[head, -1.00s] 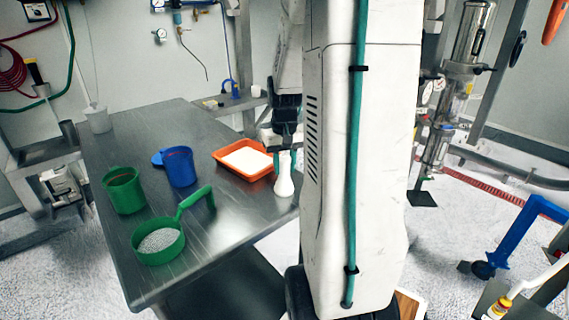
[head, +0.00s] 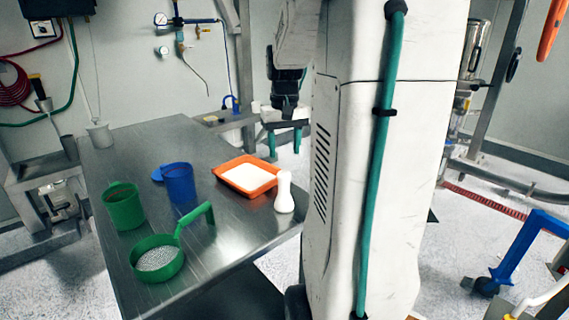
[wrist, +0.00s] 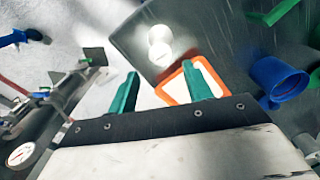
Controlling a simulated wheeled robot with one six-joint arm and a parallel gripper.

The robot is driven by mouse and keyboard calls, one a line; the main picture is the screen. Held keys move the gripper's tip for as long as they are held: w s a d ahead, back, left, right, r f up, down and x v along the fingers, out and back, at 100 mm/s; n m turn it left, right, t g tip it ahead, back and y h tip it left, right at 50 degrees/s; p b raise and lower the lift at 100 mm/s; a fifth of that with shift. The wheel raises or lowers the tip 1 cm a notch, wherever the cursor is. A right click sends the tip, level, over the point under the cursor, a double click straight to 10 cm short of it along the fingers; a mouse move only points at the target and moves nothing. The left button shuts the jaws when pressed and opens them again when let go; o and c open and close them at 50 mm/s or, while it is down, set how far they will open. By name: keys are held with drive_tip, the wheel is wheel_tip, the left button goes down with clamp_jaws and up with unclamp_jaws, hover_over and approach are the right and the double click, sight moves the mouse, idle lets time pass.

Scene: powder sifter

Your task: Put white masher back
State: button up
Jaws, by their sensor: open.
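The white masher (head: 284,192) stands upright on the metal table, near its right edge and just right of the orange tray. It also shows in the wrist view (wrist: 160,45), seen from above, beyond the fingertips. My gripper (head: 284,146) is open and empty, raised above and behind the masher in the head view. Its two green fingers (wrist: 160,88) are spread apart in the wrist view, with nothing between them. The orange tray (head: 221,176) holds white powder.
A green sieve (head: 158,262) with a handle, a green mug (head: 124,208) and a blue mug (head: 180,185) stand on the table (head: 215,245). A white cup (head: 100,137) stands at the far left. My large white arm link blocks the middle right of the head view.

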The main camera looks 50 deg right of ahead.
drive_tip(key=shift+r, duration=0.5)
drive_tip(key=shift+a+r, duration=0.2)
drive_tip(key=shift+r, duration=0.05)
drive_tip(key=s+a+r+n, duration=0.2)
drive_tip(key=a+n, duration=0.1)
drive_tip(key=a, duration=1.5)
drive_tip(key=s+a+f+n+t, duration=0.1)
drive_tip(key=s+a+n, duration=0.3)
drive_tip(key=s+a, duration=0.6)
drive_tip(key=shift+s+a+f, duration=0.2)
drive_tip(key=shift+a+f, duration=0.65)
